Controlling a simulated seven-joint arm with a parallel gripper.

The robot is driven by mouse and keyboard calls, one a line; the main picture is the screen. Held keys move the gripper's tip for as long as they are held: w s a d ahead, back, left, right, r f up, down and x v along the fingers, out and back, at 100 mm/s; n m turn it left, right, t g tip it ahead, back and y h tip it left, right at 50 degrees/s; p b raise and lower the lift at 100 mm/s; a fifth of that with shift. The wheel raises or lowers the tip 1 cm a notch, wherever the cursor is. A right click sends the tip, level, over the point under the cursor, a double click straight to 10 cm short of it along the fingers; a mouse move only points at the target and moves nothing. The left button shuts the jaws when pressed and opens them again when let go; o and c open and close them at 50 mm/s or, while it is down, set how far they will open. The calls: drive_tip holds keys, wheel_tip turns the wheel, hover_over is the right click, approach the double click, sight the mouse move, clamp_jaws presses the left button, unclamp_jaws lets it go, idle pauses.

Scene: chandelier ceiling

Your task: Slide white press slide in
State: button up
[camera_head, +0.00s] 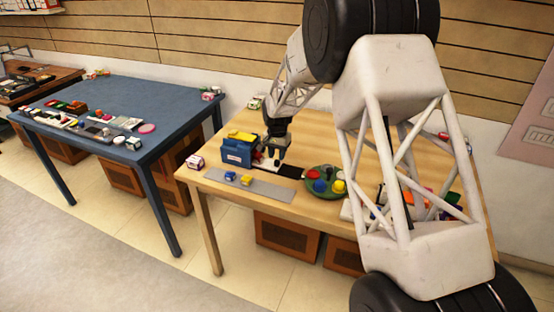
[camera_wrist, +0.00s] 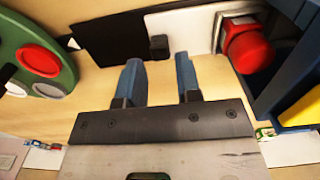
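The white press slide (camera_wrist: 185,30) is a flat white plate with a small black knob (camera_wrist: 158,47) at its left edge in the wrist view. It lies between a black plate (camera_wrist: 108,36) and a blue press body (camera_wrist: 290,65). A red cylinder (camera_wrist: 247,45) is beside the slide's right end. My gripper (camera_wrist: 160,66) is open, its two blue fingertips apart with nothing visible between them. The knob appears just beyond the fingertips, lined up with the gap; I cannot tell contact. In the head view, my gripper (camera_head: 277,158) is low beside the blue press (camera_head: 238,152) and partly hides the slide.
A green round board (camera_head: 324,195) with coloured buttons stands right of the black plate. A grey strip (camera_head: 282,193) with small blue and yellow pieces lies at the wooden table's front. A small box (camera_head: 195,162) is left of the press. Coloured objects sit farther right, behind my arm.

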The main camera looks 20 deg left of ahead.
drive_tip(key=shift+r, duration=2.25)
drive_tip(key=shift+o, duration=1.3)
drive_tip(key=m, duration=0.2)
drive_tip(key=m+y, duration=0.1)
drive_tip(key=m, duration=0.1)
drive_tip(key=shift+s+d+f, duration=0.15)
drive_tip(key=shift+d+f, duration=0.05)
drive_tip(key=shift+d, duration=0.2)
drive_tip(key=m+y, duration=0.1)
drive_tip(key=m, duration=0.3)
drive_tip(key=d+m+y, duration=0.1)
drive_tip(key=m, duration=0.4)
drive_tip(key=d+m+y, duration=0.1)
drive_tip(key=m, duration=0.4)
drive_tip(key=shift+d+y, duration=0.15)
drive_tip(key=shift+y, duration=0.15)
drive_tip(key=shift+r, duration=0.1)
